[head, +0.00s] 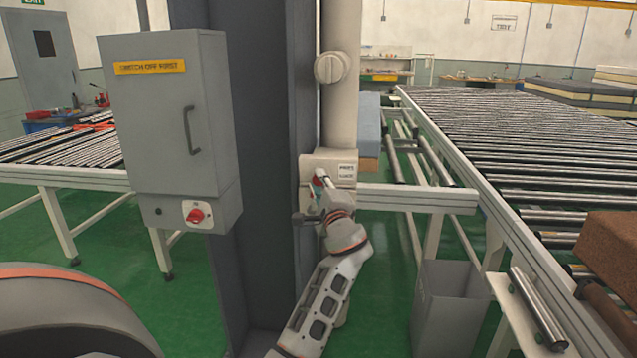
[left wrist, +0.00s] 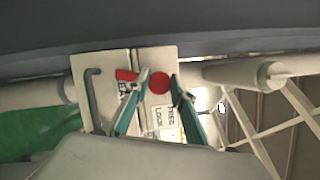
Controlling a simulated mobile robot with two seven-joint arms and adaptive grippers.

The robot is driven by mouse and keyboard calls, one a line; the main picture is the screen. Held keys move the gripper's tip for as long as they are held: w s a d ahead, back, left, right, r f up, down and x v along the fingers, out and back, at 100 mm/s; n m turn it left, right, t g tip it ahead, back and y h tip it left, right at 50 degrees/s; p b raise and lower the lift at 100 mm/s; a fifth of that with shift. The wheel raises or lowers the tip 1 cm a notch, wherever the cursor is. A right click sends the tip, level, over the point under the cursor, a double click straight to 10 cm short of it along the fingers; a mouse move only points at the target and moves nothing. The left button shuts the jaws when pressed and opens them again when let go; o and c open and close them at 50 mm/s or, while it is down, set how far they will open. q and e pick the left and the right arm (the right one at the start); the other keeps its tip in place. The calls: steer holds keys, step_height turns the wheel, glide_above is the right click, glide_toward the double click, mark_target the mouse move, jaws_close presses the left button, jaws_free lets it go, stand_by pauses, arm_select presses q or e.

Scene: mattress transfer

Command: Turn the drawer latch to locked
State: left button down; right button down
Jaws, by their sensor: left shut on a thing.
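The latch (left wrist: 160,83) shows in the left wrist view as a red round knob on a pale panel (left wrist: 108,63), with another red part to its left, partly behind a finger. The panel carries FREE and LOCK labels; in the head view it is the pale box front (head: 345,172) on the column. My left gripper (head: 318,185) is at this panel, its fingers (left wrist: 160,95) on either side of the red knob and shut on it. The latch is mostly hidden by the gripper in the head view. I cannot tell which label the latch points to. My right gripper is not in view.
A grey switch cabinet (head: 150,110) with a red rotary switch (head: 196,214) stands left of the dark column (head: 255,120). A roller conveyor (head: 500,130) runs along the right. A grey bin (head: 450,300) stands on the floor beside it. A hook-shaped handle (left wrist: 93,95) is on the panel.

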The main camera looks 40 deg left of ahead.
arm_select(q)
steer(key=shift+r+n+g+p, duration=0.1)
steer(key=shift+n+g+p, duration=0.25)
steer(key=shift+n, duration=0.75)
steer(key=shift+n+h, duration=0.4)
steer(key=shift+n, duration=0.1)
steer(key=shift+p, duration=0.3)
steer(key=c, duration=1.8)
jaws_free()
steer(key=shift+o, duration=0.4)
